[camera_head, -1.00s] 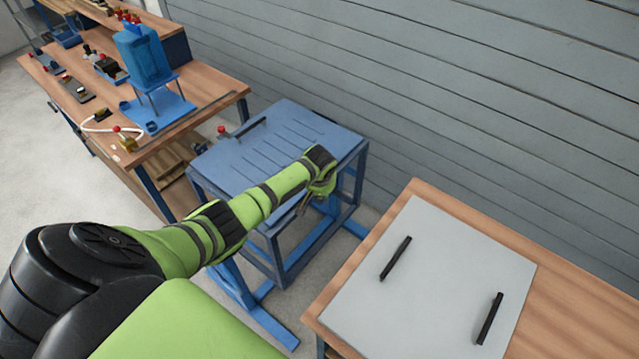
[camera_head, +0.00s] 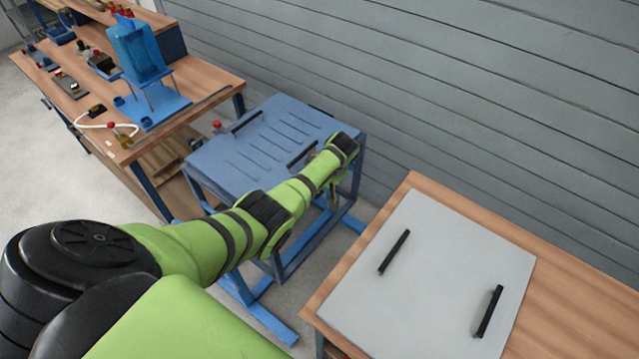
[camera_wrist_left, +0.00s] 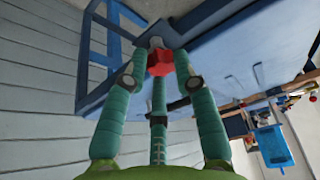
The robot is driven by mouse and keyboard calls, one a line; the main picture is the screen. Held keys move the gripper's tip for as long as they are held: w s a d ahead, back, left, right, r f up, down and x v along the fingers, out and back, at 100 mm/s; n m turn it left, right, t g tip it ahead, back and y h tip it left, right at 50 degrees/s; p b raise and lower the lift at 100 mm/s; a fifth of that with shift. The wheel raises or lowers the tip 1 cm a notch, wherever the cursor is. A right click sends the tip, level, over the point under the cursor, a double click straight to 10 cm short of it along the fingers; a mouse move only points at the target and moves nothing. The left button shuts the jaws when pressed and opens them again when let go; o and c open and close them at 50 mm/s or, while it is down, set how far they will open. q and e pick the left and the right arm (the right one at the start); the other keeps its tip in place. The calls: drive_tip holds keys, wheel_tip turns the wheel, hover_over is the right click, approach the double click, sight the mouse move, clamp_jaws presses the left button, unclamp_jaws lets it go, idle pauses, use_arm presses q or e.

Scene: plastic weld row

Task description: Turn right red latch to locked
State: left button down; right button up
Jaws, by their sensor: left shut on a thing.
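The right red latch shows in the left wrist view as a red knob (camera_wrist_left: 160,62) on a grey mount at the edge of the blue stand (camera_wrist_left: 215,50). My left gripper (camera_wrist_left: 158,75) has its teal fingers closed around the knob. In the head view my left forearm reaches over the right side of the blue stand (camera_head: 225,165) and hides this latch and most of the gripper. The left red latch (camera_head: 217,125) is in plain sight at the stand's far-left corner. My right gripper is not in view.
The stand's top has slots and two black handles, one at the left (camera_head: 246,121) and one near my wrist (camera_head: 302,154). A wooden table (camera_head: 580,290) with a grey panel (camera_head: 440,250) is at the right. A workbench (camera_head: 215,90) stands at the left. A grey wall (camera_head: 450,80) is behind.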

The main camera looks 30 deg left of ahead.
use_arm(q)
drive_tip(key=shift+a+r, duration=0.1)
drive_tip(key=shift+a, duration=0.05)
idle(0.3)
drive_tip(key=c, duration=1)
unclamp_jaws()
drive_tip(key=shift+d+r, duration=0.25)
drive_tip(key=shift+r, duration=0.05)
drive_tip(key=v, duration=1.1)
drive_tip(key=shift+r, duration=0.15)
